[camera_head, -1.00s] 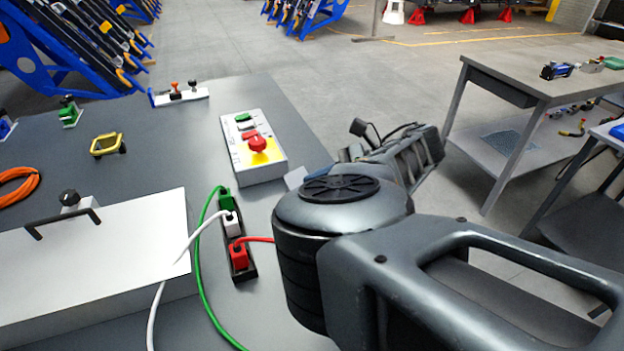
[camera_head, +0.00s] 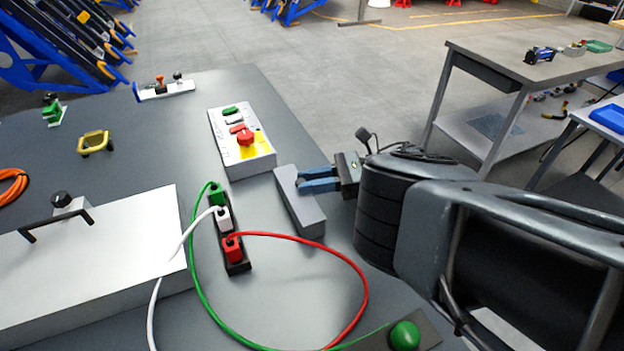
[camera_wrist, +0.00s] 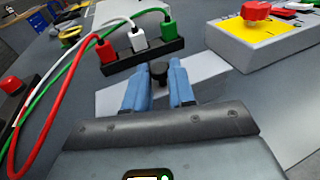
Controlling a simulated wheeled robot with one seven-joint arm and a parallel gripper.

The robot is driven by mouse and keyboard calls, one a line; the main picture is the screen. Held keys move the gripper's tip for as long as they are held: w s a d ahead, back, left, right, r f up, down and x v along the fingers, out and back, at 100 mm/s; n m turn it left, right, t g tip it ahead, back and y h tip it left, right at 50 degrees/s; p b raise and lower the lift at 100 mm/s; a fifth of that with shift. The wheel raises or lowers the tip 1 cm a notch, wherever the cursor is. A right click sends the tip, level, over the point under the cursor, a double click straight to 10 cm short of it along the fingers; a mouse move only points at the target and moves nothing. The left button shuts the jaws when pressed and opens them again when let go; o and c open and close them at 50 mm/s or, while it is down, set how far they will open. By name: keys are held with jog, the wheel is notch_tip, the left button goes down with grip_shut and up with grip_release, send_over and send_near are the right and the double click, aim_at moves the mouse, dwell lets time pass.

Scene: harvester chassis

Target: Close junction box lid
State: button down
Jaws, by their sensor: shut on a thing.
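My gripper (camera_head: 305,180), with blue fingers, is at the top of a small grey box (camera_head: 302,212) on the dark table, right of the socket strip. In the wrist view, its fingers (camera_wrist: 161,68) are shut on a black knob (camera_wrist: 158,74) at this grey box (camera_wrist: 207,76). I cannot tell if this grey piece is the junction box lid, or if it is open. A large white box (camera_head: 95,250) with a black bar handle (camera_head: 56,222) stands at left; its top looks flat.
A black socket strip (camera_head: 238,262) with green, white and red plugs lies between the boxes, its cables looping across the table. A control box (camera_head: 240,150) with a red button stands just behind the grey box. A green button (camera_head: 404,336) is at the front.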

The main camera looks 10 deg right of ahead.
jog(key=shift+f, duration=0.15)
jog(key=c, duration=0.9)
grip_release()
jog(key=shift+c, duration=0.2)
jog(key=shift+d, duration=0.1)
jog(key=d, duration=0.2)
jog(key=d+p, duration=0.1)
jog(key=d, duration=0.2)
jog(key=d+r+p, duration=0.1)
jog(key=d, duration=0.1)
jog(key=shift+s+d, duration=0.1)
jog(key=shift+d, duration=0.2)
